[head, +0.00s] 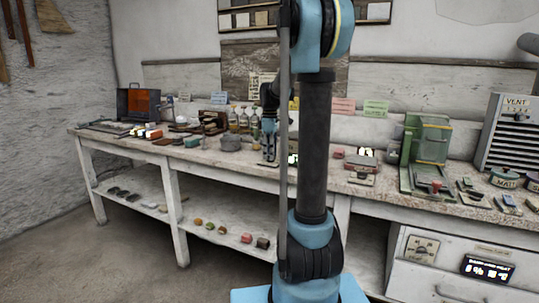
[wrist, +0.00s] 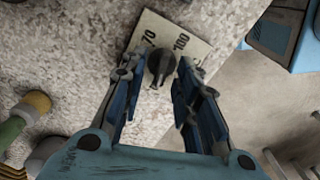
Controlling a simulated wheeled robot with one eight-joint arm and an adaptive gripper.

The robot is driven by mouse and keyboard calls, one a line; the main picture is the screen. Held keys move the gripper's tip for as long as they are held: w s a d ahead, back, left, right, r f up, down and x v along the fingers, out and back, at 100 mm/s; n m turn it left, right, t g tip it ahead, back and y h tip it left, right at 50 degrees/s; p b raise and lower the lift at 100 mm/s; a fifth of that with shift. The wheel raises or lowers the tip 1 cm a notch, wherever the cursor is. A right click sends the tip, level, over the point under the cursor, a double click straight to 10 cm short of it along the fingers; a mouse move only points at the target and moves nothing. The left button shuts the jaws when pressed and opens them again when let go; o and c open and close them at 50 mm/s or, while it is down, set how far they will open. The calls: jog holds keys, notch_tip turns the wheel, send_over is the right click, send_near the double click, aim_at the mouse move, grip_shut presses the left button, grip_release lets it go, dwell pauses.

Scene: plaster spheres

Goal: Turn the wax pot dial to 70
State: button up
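A black dial knob (wrist: 160,66) sits on a pale plate (wrist: 200,50) in the wrist view. The numbers 70 and 100 show on the plate, at the knob's upper left and upper right. Any other marks are hidden, and I cannot tell exactly where the knob points. My gripper (wrist: 155,74) is open, with one blue finger on each side of the knob. A gap shows at the left finger; the right one is closer, and contact is unclear. In the head view my gripper (head: 269,155) is low at the workbench top, and the dial cannot be made out there.
The workbench (head: 130,142) carries many small items. A grey pot (head: 230,142) stands left of my gripper. A green machine (head: 428,150) and a vent box (head: 508,130) stand at the right. In the wrist view a yellow-and-green object (wrist: 30,108) lies at the left.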

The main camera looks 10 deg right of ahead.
jog(key=shift+f, duration=0.15)
jog(key=shift+c, duration=0.5)
grip_shut()
